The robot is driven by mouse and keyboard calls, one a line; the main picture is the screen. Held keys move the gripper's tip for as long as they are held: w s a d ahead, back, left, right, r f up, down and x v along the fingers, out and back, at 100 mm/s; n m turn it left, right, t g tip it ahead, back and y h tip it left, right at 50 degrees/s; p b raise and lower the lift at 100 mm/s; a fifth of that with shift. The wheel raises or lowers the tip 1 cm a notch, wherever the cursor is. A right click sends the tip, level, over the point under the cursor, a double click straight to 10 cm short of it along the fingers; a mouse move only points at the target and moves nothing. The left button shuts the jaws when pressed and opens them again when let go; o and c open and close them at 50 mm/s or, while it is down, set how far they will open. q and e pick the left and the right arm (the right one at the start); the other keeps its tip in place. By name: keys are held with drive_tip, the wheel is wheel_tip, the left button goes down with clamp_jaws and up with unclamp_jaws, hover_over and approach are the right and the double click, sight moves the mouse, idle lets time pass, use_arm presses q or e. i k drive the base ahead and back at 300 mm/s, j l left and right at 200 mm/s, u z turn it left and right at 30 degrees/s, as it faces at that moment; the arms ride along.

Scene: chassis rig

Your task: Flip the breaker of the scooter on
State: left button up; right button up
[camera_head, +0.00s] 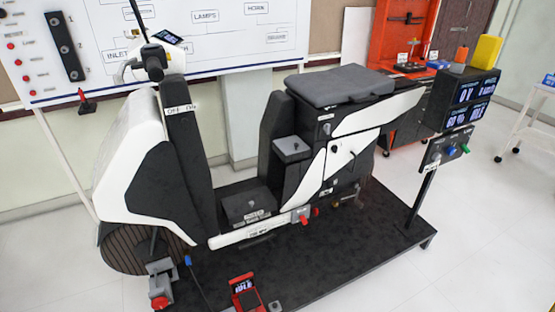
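The white and black scooter (140,170) stands on a low black platform (340,262), its front to the left. I cannot tell for sure which part is the breaker. A dark box with a small grey part and a white label (250,208) sits on the footboard. A grey-topped box (292,150) stands in front of the seat (338,87). A red knob (304,218) sits low on the near side. A small "OFF ON" label (180,109) is on the front column. The labels are too small to read well. Neither of my grippers is in view.
A wiring board (205,50) stands behind the scooter. A display post (470,100) with coloured knobs is at the right. A red device (244,292) and a grey clamp with a red knob (160,284) are at the front. The near right floor is clear.

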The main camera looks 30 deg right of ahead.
sight(304, 221)
drive_tip(key=l, duration=0.85)
drive_tip(key=k+l, duration=0.15)
drive_tip(key=l, duration=0.7)
drive_tip(key=i, duration=0.9)
drive_tip(key=z, duration=0.05)
